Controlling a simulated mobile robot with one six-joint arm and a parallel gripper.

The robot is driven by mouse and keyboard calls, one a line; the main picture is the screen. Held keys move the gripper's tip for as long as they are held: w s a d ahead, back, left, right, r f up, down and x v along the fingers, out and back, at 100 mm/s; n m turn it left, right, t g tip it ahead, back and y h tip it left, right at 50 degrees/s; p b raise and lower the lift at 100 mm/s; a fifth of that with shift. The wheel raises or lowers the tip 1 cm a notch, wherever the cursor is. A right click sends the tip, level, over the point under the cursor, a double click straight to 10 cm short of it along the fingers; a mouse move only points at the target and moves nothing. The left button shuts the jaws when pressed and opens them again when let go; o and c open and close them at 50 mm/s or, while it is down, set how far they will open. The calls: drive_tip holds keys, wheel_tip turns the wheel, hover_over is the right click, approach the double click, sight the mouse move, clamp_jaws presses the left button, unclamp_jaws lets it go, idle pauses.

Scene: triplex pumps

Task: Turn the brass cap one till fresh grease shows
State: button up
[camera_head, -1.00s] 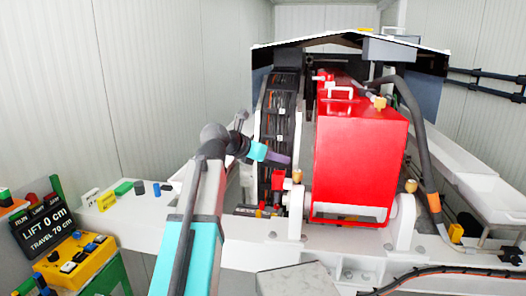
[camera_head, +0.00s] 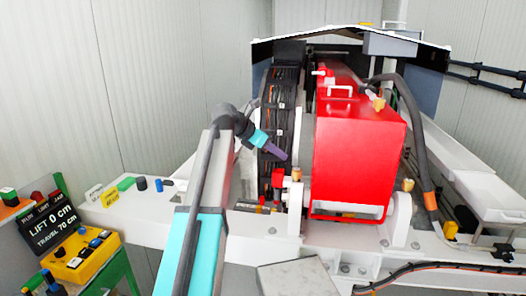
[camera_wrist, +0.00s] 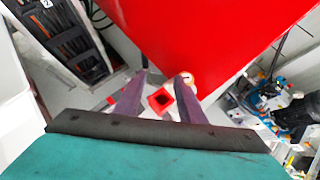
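One brass cap (camera_head: 296,173) stands on the white bearing block left of the red housing in the head view. A second brass cap (camera_head: 408,185) stands on the block to its right. Which is cap one I cannot tell. My gripper (camera_head: 283,156) is just above and left of the left cap, pointing down to the right. In the wrist view its two purple fingers (camera_wrist: 160,90) are apart with nothing held between them. A pale brass round top (camera_wrist: 187,78) shows by the right finger, partly hidden by it. Fresh grease cannot be made out.
A red square-ended part (camera_wrist: 160,100) shows beyond the fingers, close to the cap. The big red housing (camera_head: 358,155) stands right of my gripper. A black cable track (camera_head: 280,110) runs behind it. A yellow control box (camera_head: 80,258) is at the lower left.

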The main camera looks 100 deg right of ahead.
drive_tip(key=w+d+f+m+t+y+p, duration=0.2)
drive_tip(key=d+m+t+y, duration=0.3)
drive_tip(key=m, duration=0.4)
drive_tip(key=shift+w+d+f+y+p, duration=0.2)
drive_tip(key=shift+w+f+y+p, duration=0.2)
drive_tip(key=shift+w+y+p, duration=0.25)
idle(0.7)
idle(0.3)
